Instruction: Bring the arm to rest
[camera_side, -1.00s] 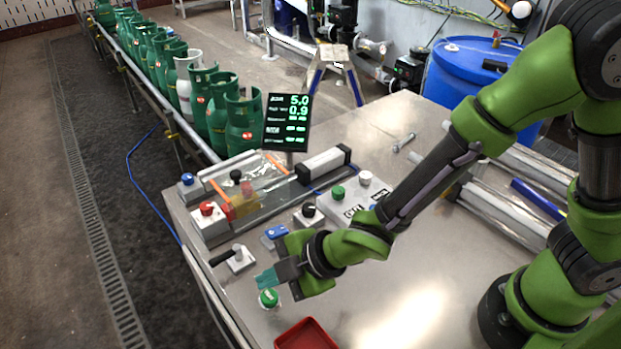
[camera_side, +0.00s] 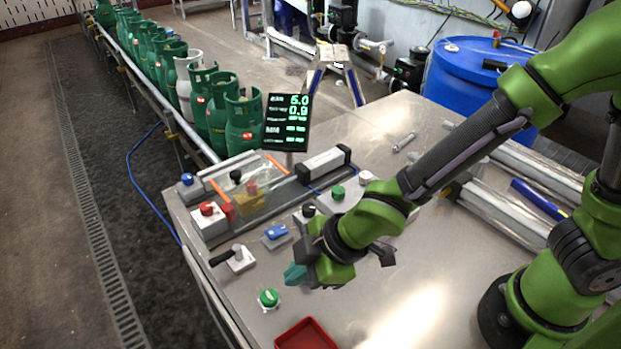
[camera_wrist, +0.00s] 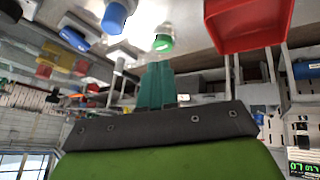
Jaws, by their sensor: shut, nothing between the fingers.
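My gripper (camera_side: 294,274) is above the metal table, just behind and to the right of the green button (camera_side: 268,298), in the side view. Its teal fingers are shut together with nothing between them. The shut fingers (camera_wrist: 157,72) also show in the middle of the wrist view, with the green button (camera_wrist: 163,43) just beyond their tips. They look apart from the button. My arm reaches in from the right and hides part of the control panel.
A red tray (camera_side: 306,335) lies at the table's front. A lever (camera_side: 238,258), a blue switch (camera_side: 277,231) and a red button (camera_side: 208,209) stand to the left. A display (camera_side: 287,122) stands behind. Tubes lie at right. Green cylinders (camera_side: 243,125) line the conveyor.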

